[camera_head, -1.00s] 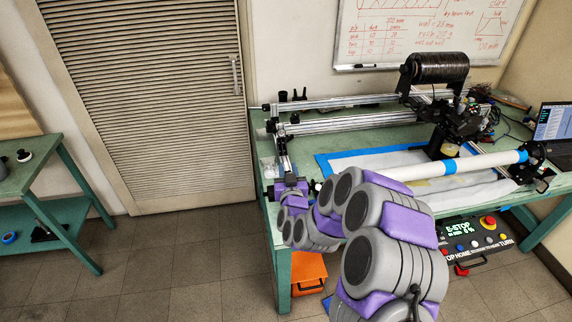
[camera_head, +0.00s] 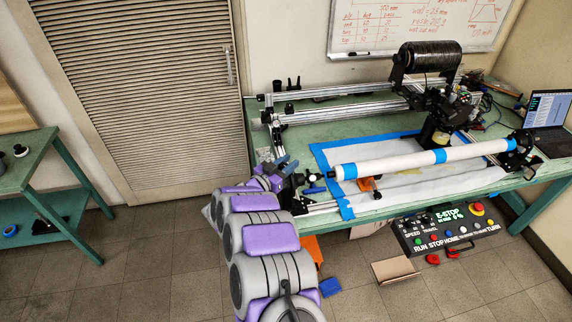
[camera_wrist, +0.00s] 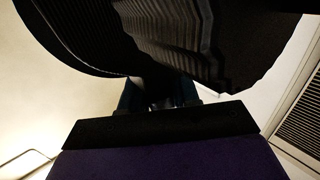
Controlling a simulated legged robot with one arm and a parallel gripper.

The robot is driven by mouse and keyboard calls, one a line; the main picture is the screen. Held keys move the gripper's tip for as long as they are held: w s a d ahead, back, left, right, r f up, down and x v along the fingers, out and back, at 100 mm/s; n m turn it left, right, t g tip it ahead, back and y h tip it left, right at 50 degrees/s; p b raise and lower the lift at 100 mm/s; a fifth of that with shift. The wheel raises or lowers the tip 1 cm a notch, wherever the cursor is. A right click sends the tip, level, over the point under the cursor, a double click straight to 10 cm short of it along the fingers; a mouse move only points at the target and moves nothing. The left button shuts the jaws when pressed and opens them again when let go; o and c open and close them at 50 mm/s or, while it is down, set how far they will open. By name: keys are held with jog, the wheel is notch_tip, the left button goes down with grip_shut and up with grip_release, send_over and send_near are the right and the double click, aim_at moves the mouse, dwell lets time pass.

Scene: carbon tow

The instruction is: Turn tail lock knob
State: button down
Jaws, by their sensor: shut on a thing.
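The tailstock (camera_head: 298,181), a small black assembly, stands at the left end of the white tube (camera_head: 395,164) with its blue bands. My gripper (camera_head: 282,163) is at its left side, with bluish fingers partly seen past my purple and grey arm. In the wrist view a large dark ribbed round part, which looks like the tail lock knob (camera_wrist: 195,35), fills the top. My gripper's fingers (camera_wrist: 160,97) reach up to it in deep shadow and are shut on it. The exact contact is too dark to make out.
The green workbench (camera_head: 300,150) carries aluminium rails (camera_head: 345,121), a black spool (camera_head: 430,57) and a laptop (camera_head: 551,108). A control panel (camera_head: 450,226) with buttons hangs at its front. A cardboard box (camera_head: 395,271) and an orange bin (camera_head: 312,250) are below.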

jog(key=m+g+h+b, duration=0.1)
jog(key=g+h, duration=0.1)
jog(key=r+m+g+h+b, duration=0.1)
jog(key=m+g+h, duration=0.1)
jog(key=shift+a+m, duration=0.1)
jog(key=shift+m, duration=0.2)
jog(key=shift+s+m+g+h+b, duration=0.2)
jog(key=shift+m+g+h+b, duration=0.45)
jog(key=shift+m+g, duration=0.85)
jog(key=shift+s+d+m+g+h, duration=0.2)
jog(key=shift+m+g+h, duration=0.3)
jog(key=shift+g, duration=0.6)
jog(key=c, duration=1.2)
grip_release()
jog(key=shift+w, duration=0.1)
jog(key=shift+o, duration=0.7)
jog(key=shift+w+f, duration=0.1)
jog(key=shift+w, duration=0.05)
jog(key=shift+o, duration=1.2)
